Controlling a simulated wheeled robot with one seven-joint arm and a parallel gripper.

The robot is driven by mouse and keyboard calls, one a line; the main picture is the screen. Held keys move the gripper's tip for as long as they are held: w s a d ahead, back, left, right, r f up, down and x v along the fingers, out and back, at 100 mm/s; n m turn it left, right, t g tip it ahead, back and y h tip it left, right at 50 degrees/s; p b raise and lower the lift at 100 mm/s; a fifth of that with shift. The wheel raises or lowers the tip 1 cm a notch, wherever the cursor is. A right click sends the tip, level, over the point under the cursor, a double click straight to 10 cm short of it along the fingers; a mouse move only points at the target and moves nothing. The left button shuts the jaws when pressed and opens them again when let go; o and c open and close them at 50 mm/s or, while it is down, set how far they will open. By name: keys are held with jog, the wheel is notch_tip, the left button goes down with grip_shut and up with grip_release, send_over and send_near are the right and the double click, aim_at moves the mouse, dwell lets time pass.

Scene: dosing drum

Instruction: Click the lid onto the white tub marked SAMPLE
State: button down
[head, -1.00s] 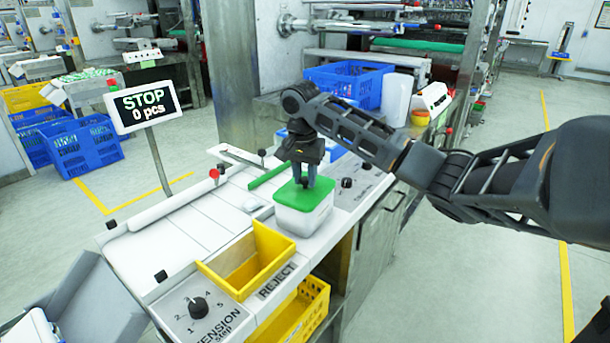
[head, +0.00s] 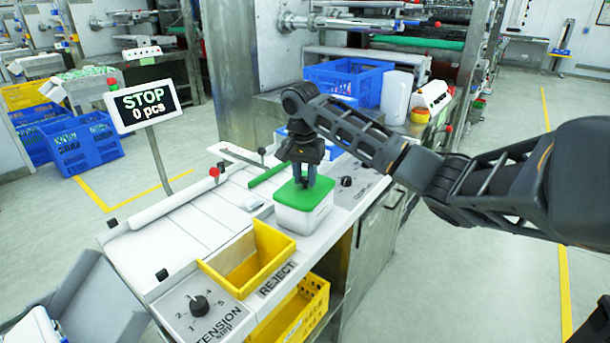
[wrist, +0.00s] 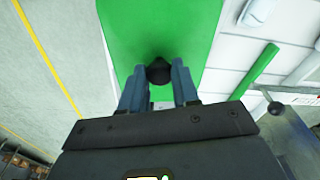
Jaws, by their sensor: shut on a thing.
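The white tub (head: 300,222) stands on the bench top beside the yellow reject bin. The green lid (head: 290,194) lies over its top. I cannot tell whether its edge is fully seated, and no SAMPLE marking is readable. My gripper (head: 305,182) points down over the lid. In the wrist view the green lid (wrist: 165,25) fills the upper middle. There my gripper (wrist: 158,82) has its two fingers on either side of a small dark knob (wrist: 158,71) on the lid, shut on it. The far side of the tub is hidden.
The yellow reject bin (head: 245,262) stands close to the left of the tub. A green bar (head: 268,174) lies behind it, and a panel with a black knob (head: 346,182) is at its right. A sign (head: 145,106) reads STOP, 0 pcs. Blue crates (head: 350,80) stand behind.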

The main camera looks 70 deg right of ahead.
jog(key=c, duration=0.8)
grip_release()
jog(key=shift+o, duration=0.7)
jog(key=o, duration=0.4)
jog(key=shift+r, duration=0.15)
jog(key=shift+r+p, duration=1.1)
jog(key=shift+p, duration=0.25)
jog(key=shift+r+p, duration=0.4)
jog(key=shift+r, duration=1.85)
jog(key=shift+c, duration=0.5)
grip_shut()
